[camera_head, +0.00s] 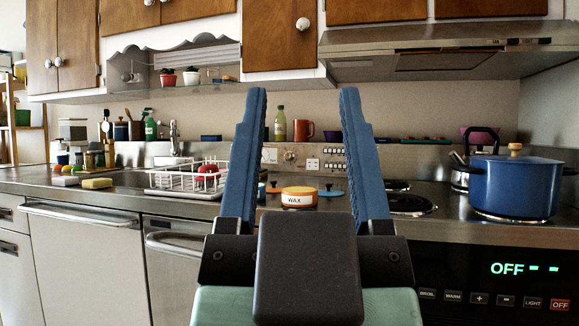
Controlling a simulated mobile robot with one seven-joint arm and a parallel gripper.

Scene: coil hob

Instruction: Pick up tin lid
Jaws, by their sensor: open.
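A small round tin (298,198) with a white "WAX" label and an orange top stands on the counter near the hob. It shows between my fingers. I cannot tell whether the orange top is a separate lid lying on the tin. A small blue disc (331,193) with an orange knob lies just right of the tin, partly close to my right finger. My gripper (302,92) is open and empty, its two blue fingers pointing up in the picture. The tin lies beyond it, and nothing is between the fingertips.
A blue pot (513,188) stands on the hob at right, with a kettle (467,172) behind it. A bare coil burner (411,204) is right of my fingers. A white dish rack (186,180) stands at left by the sink. A range hood (440,50) hangs above the hob.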

